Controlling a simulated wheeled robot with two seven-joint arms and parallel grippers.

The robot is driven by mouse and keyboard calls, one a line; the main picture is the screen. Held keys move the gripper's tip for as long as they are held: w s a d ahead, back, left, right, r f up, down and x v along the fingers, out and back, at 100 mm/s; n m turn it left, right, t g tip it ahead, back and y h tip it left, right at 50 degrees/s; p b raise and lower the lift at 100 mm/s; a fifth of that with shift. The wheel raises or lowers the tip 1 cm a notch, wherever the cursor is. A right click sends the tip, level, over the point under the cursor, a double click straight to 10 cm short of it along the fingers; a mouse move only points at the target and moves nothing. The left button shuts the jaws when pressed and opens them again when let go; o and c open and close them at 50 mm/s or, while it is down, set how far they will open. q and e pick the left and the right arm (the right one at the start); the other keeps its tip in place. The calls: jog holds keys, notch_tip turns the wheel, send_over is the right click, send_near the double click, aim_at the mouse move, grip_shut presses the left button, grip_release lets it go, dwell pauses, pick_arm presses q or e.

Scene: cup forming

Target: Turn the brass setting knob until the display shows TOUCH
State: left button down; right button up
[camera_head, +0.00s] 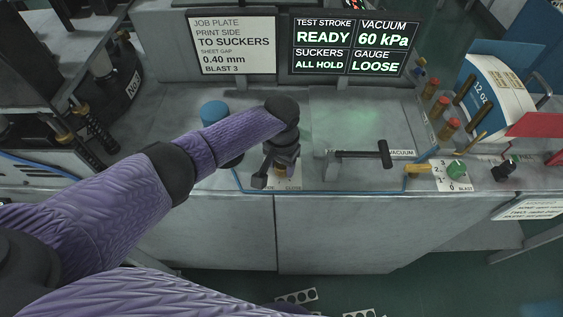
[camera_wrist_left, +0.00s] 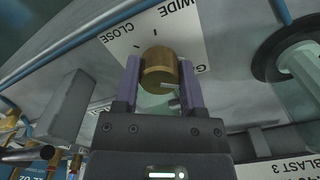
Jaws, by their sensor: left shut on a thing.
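The brass setting knob (camera_wrist_left: 159,68) sits between the two purple fingers of my left gripper (camera_wrist_left: 160,85) in the left wrist view, and the gripper is shut on it. The white plate (camera_wrist_left: 130,30) behind it carries the words CLOSE and WIDE and tick marks. In the head view, the left gripper (camera_head: 281,172) reaches down to the panel and mostly hides the knob. The display (camera_head: 350,47) reads TEST STROKE READY, VACUUM 60 kPa, SUCKERS ALL HOLD and GAUGE LOOSE. My right gripper is not in view.
A black-handled vacuum lever (camera_head: 365,155) stands right of the gripper, with a green knob (camera_head: 456,170) farther right. A blue-topped cylinder (camera_head: 214,112) is behind my left arm.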

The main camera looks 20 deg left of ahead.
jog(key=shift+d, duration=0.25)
pick_arm(q)
jog(key=shift+c, duration=0.9)
grip_release()
notch_tip(320, 180, up, 9)
jog(key=p, duration=0.3)
jog(key=shift+r, duration=0.5)
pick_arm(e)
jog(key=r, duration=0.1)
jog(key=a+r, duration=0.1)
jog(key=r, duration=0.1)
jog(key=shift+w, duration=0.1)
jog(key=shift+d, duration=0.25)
